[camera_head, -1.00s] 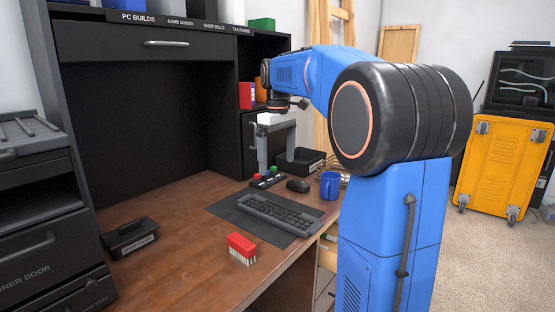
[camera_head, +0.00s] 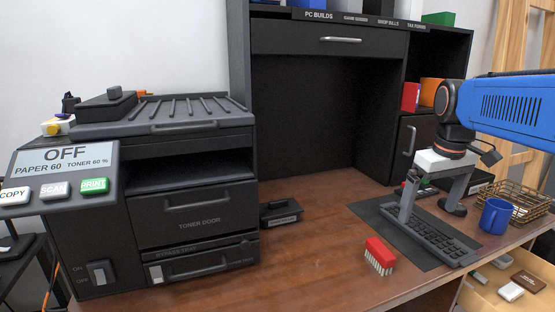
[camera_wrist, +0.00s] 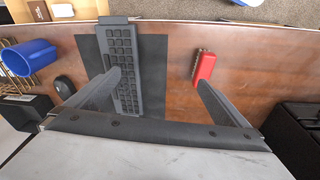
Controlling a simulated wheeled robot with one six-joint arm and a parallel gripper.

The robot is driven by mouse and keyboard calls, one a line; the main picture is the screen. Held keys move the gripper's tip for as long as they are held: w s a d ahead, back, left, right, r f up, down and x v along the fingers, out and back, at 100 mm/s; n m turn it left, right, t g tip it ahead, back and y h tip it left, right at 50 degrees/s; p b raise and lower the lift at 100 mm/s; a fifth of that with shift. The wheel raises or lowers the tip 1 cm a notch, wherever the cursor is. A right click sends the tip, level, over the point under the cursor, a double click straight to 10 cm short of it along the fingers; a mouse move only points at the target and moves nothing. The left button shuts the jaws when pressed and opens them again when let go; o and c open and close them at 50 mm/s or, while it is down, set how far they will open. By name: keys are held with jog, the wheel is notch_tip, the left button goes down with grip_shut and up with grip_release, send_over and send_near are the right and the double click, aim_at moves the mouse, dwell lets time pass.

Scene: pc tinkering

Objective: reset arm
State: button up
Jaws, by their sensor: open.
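My gripper (camera_head: 430,203) hangs from my blue arm over the right part of the desk in the head view, above the keyboard (camera_head: 436,238). In the wrist view, my gripper (camera_wrist: 160,90) has its two grey fingers wide apart with nothing between them. The left finger overlaps the keyboard (camera_wrist: 124,60) and the right finger points toward the red box with white bristle-like pieces (camera_wrist: 204,68). That red box (camera_head: 379,252) stands on the desk left of the keyboard in the head view.
A blue mug (camera_head: 494,216) and a wire basket (camera_head: 524,200) stand at the desk's right. A black printer (camera_head: 190,215) showing OFF stands at left, beside a small black bin (camera_head: 281,213). An open drawer (camera_head: 490,285) shows below. The desk's middle (camera_head: 310,250) is mostly clear.

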jog(key=s+a+f+m+t, duration=0.1)
jog(key=s+a+f, duration=0.2)
jog(key=s+f, duration=0.4)
jog(key=s+a+f+m+t, duration=0.1)
jog(key=s+a+f, duration=0.3)
jog(key=s+f, duration=0.4)
jog(key=s+t, duration=0.1)
jog(key=s, duration=0.2)
jog(key=shift+s+a+f, duration=0.15)
jog(key=shift+f, duration=0.05)
